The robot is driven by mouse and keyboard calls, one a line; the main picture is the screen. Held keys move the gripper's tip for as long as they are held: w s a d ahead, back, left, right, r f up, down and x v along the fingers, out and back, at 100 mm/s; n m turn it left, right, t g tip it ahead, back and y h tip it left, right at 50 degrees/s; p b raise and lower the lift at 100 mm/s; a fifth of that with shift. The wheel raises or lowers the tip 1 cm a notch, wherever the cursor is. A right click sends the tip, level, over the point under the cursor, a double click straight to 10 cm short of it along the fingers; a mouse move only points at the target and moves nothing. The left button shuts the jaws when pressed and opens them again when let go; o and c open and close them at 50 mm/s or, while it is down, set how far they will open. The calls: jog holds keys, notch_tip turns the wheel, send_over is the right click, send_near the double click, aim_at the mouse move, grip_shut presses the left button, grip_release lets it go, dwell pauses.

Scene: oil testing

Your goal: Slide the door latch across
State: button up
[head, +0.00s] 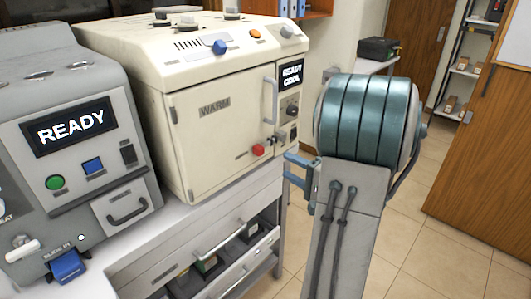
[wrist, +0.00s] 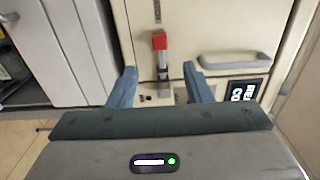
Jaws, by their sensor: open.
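The door latch is a metal bar with a red knob (wrist: 160,41) in the wrist view. The red knob also shows in the head view (head: 258,150), low on the right side of the cream oven's closed door (head: 215,140) marked WARM. My gripper (wrist: 159,72) is open, its two blue fingers apart on either side of the latch's line. The knob lies just beyond the fingertips, and I cannot tell whether anything touches. In the head view my gripper (head: 287,167) is at the oven's right front edge, right of the knob, partly hidden by my arm.
A door handle (head: 270,100) stands above the latch; it also shows in the wrist view (wrist: 243,60). A display reads READY COOL (head: 291,75). A grey machine (head: 70,130) marked READY is at left. Drawers (head: 215,255) are below the oven. Floor (head: 405,215) is open at right.

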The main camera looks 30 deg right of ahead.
aim_at(262, 152)
jog(key=p+x, duration=0.1)
jog(key=x, duration=0.8)
jog(key=shift+w+a+p, duration=0.15)
jog(key=shift+w+p, duration=0.15)
jog(key=shift+p, duration=0.05)
